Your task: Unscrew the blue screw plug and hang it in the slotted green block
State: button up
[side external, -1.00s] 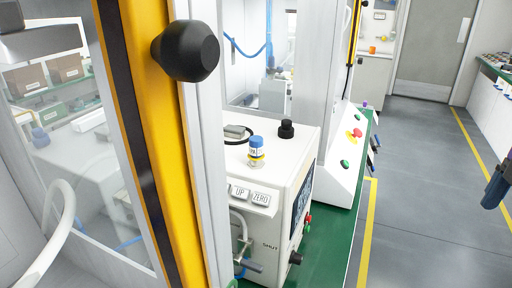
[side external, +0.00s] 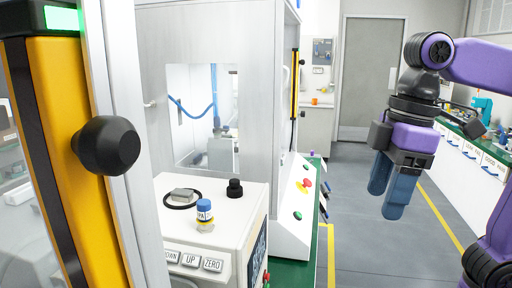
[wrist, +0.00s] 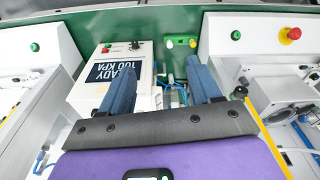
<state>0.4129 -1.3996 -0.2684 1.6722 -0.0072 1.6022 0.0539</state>
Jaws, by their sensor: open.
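My gripper (side external: 388,198) hangs at the right in the side external view, fingers down, in the air over the floor side and apart from the press. It also shows in the wrist view (wrist: 160,68), with two blue fingers spread and nothing held between them. A small blue-capped piece with a yellow band (side external: 204,211) stands on the white control box; I cannot tell whether it is the screw plug. A green block (wrist: 181,42) with pale and yellow ends lies on the green bench beyond the fingers; its slot cannot be made out.
The white control box (side external: 224,238) carries UP and ZERO buttons, a black knob (side external: 234,188) and a cable loop. A yellow post with a black knob (side external: 106,145) stands at the left. A white console with a red button (wrist: 290,34) is at the right in the wrist view.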

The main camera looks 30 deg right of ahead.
jog(key=w+a+r+m+t, duration=0.1)
jog(key=w+a+r+m, duration=0.1)
jog(key=w+a, duration=0.85)
jog(key=m+t+y, duration=0.1)
jog(key=m+t, duration=0.1)
jog(key=m, duration=0.1)
send_near(207, 202)
jog(key=x, duration=1.2)
jog(key=shift+a, duration=0.1)
jog(key=c, duration=1.1)
jog(key=shift+o, duration=0.2)
jog(key=shift+n+g+y, duration=0.3)
jog(key=shift+n, duration=0.8)
jog(key=shift+n+y, duration=0.3)
jog(key=shift+n, duration=0.5)
